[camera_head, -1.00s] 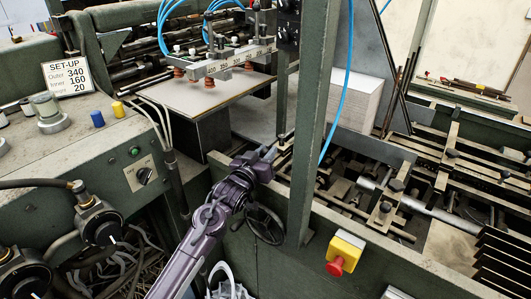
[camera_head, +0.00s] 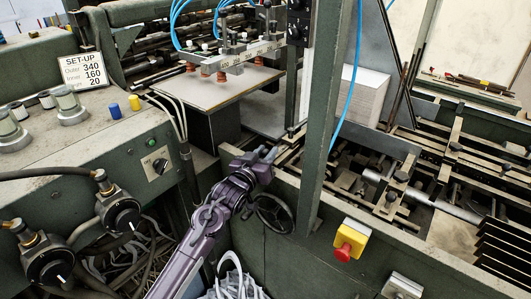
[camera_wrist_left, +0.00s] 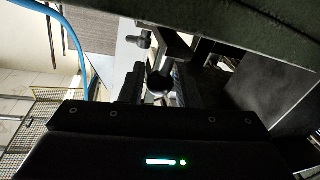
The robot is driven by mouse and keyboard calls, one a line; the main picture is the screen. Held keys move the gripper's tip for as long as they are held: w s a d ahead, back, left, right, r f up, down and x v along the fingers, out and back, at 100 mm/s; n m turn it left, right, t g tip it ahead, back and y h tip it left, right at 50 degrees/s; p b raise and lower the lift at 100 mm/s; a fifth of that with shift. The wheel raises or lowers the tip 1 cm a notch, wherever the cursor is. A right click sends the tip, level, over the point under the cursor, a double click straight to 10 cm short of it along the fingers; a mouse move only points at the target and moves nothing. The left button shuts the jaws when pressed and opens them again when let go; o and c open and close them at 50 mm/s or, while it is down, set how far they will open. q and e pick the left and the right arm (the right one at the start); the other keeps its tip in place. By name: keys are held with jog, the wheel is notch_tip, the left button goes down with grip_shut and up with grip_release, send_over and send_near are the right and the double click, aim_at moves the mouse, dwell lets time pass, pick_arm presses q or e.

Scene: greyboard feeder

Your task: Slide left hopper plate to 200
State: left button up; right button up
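My left gripper (camera_head: 268,153) is above the green machine's near rail, just left of the thick upright post. Its fingers look slightly apart, with nothing seen between them. In the left wrist view the dark fingers (camera_wrist_left: 145,85) show with a narrow gap, and a small knob (camera_wrist_left: 144,38) lies beyond them. A tall grey plate (camera_head: 373,45) stands at the hopper behind a white board stack (camera_head: 360,92). I cannot tell for sure which part is the left hopper plate, nor read its scale setting. My right gripper is not in view.
The upright post (camera_head: 331,110) stands close to the gripper's right. A handwheel (camera_head: 274,213) is below it, and a yellow box with a red button (camera_head: 348,240) is to the right. A SET-UP sign (camera_head: 82,73) reads Outer 340, 160 and 20. Blue hoses (camera_head: 350,75) hang nearby.

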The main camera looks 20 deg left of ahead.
pick_arm(q)
jog(key=shift+o, duration=1.1)
jog(key=shift+s+a, duration=0.1)
jog(key=shift+s+f, duration=0.1)
jog(key=shift+s, duration=0.4)
jog(key=s+a+b, duration=0.1)
jog(key=s, duration=0.5)
jog(key=shift+s+b, duration=0.4)
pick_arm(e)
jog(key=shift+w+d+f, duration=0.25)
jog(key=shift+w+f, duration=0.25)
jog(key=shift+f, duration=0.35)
pick_arm(q)
jog(key=shift+a+r, duration=0.1)
jog(key=shift+r, duration=0.1)
